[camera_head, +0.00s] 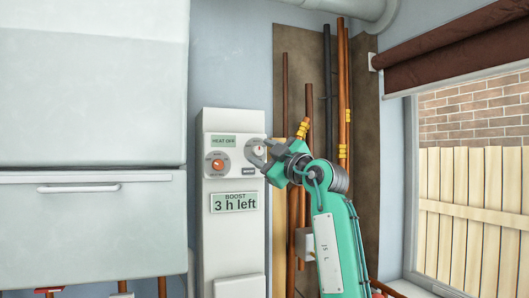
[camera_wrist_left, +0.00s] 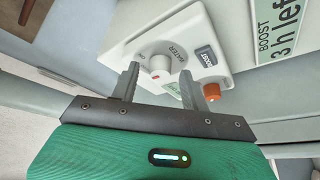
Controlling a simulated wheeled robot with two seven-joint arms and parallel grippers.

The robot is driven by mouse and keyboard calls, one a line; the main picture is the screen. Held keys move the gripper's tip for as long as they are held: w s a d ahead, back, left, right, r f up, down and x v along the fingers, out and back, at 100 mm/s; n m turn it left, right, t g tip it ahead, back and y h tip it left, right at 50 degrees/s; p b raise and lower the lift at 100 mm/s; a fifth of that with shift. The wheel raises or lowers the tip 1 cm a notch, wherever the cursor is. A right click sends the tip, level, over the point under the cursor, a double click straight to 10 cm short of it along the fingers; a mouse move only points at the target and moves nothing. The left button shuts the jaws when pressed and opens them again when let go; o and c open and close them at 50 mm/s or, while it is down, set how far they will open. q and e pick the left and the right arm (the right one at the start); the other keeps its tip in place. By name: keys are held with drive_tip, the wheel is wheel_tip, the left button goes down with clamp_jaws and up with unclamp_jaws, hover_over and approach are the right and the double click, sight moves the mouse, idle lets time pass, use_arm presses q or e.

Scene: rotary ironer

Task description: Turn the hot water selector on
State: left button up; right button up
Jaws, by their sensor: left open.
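The hot water selector is a white round knob (camera_wrist_left: 158,63) with a red mark and the word "WATER" beside it, on the white control panel in the left wrist view. In the head view my left gripper (camera_head: 262,151) is at the panel's right side. My right gripper is not in view.
An orange knob (camera_head: 217,165) is left of the selector, below a "HEAT OFF" display (camera_head: 223,141). A boost button (camera_wrist_left: 206,57) is close to the fingers. A "BOOST 3 h left" display (camera_head: 234,202) is below. Copper pipes (camera_head: 308,120) run to the right.

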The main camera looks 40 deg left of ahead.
use_arm(q)
drive_tip(key=c, duration=1)
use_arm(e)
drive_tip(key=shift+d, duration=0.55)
